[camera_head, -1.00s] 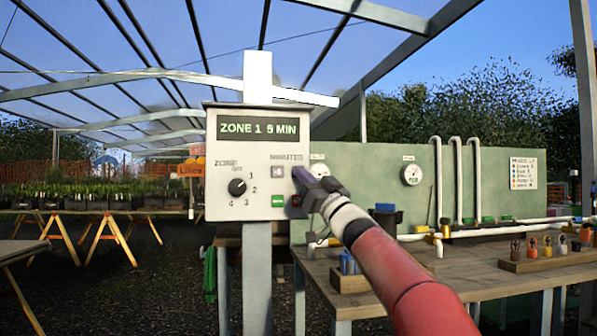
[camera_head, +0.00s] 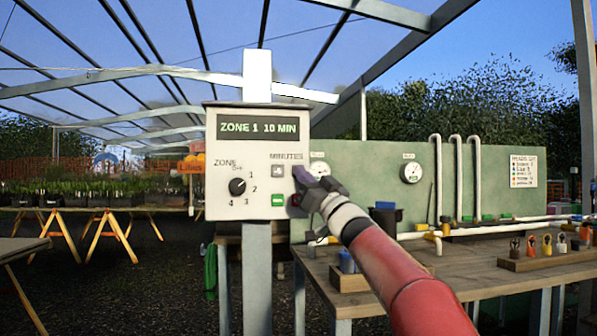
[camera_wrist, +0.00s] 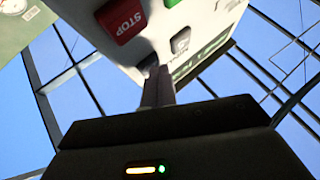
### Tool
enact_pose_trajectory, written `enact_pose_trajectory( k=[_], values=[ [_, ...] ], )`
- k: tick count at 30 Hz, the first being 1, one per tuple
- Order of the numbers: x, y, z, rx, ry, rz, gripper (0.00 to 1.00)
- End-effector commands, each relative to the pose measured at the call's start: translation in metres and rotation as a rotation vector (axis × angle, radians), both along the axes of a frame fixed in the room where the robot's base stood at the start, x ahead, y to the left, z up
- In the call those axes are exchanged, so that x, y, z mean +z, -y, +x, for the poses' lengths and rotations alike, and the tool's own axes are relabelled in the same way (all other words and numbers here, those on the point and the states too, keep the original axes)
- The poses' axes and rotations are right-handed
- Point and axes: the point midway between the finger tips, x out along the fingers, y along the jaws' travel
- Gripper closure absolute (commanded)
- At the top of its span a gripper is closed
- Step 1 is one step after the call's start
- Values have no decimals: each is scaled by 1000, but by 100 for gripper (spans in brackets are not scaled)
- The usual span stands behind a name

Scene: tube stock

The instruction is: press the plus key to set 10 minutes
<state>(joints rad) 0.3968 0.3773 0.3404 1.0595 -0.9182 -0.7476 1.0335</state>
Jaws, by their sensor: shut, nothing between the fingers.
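The white control box (camera_head: 222,188) faces me, and its green display (camera_head: 258,126) reads "ZONE 1 10 MIN". Under the word MINUTES one small grey key (camera_head: 278,172) shows; its sign is too small to read. My gripper (camera_head: 297,173) is shut and empty, its fingertips at the box's right side, just right of that key. In the wrist view, the fingertips (camera_wrist: 158,74) are close to a dark key (camera_wrist: 148,64), partly hidden by them. I cannot tell if they touch it. A second grey key (camera_wrist: 180,40) lies beside it.
A zone dial (camera_head: 237,187) and a green key (camera_head: 278,200) are on the box. A red STOP key (camera_wrist: 122,20) sits near my fingertips. A wooden bench (camera_head: 450,265) with pipes and tools stands to the right, before a green board (camera_head: 375,160).

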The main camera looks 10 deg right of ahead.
Motion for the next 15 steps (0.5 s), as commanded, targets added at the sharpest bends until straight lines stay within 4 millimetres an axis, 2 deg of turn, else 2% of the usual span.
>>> enact_pose_trajectory(
  k=[7, 15],
  values=[
    [-1, 0, -1, -1, 0, 1, 100],
    [-1, 1, -14, -1, 0, 0, 100]
  ],
)
